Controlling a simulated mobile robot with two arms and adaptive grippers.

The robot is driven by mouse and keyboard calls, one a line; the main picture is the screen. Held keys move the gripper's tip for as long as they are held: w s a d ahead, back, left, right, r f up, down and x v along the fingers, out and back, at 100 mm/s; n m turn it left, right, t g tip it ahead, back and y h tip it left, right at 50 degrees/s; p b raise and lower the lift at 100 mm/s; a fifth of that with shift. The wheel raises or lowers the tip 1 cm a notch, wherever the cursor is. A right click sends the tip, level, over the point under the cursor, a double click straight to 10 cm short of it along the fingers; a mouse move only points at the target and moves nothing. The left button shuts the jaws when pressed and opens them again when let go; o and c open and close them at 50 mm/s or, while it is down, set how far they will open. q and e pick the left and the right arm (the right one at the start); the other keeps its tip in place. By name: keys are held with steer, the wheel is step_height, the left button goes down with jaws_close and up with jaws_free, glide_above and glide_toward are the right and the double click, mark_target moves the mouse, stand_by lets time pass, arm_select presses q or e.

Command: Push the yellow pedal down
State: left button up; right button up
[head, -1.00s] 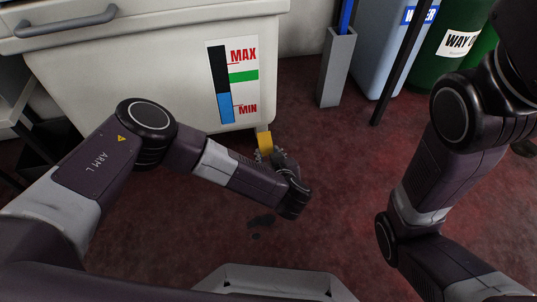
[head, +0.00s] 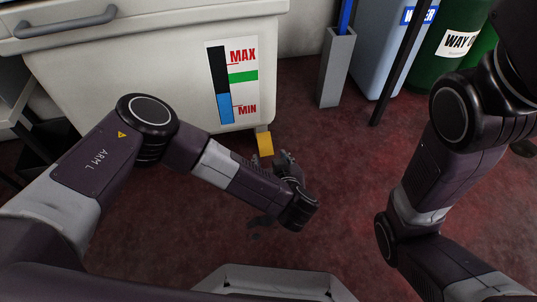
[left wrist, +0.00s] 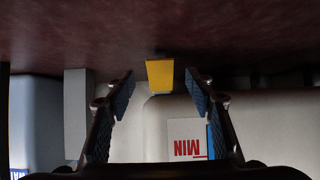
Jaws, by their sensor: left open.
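The yellow pedal (head: 265,144) sticks out at the foot of the white cabinet's right corner in the head view. In the left wrist view, which is upside down, the yellow pedal (left wrist: 160,74) lies straight ahead between the fingertips. My left gripper (head: 272,158) is low near the floor, just in front of the pedal, and its fingers are open with nothing between them. In the left wrist view its two fingers (left wrist: 161,88) are spread on both sides of the pedal, which looks a little beyond them. My right gripper is outside the frames; only my right arm shows.
The white cabinet (head: 150,75) carries a MAX/MIN level gauge (head: 232,82). A grey post-like holder (head: 337,70), a light blue container (head: 385,45) and a green bin (head: 450,45) stand at the back right. The red floor (head: 335,165) right of the pedal is clear.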

arm_select(q)
steer(key=v, duration=0.3)
steer(key=shift+s+r, duration=0.2)
steer(key=shift+s, duration=0.1)
steer(key=shift+s+d, duration=0.1)
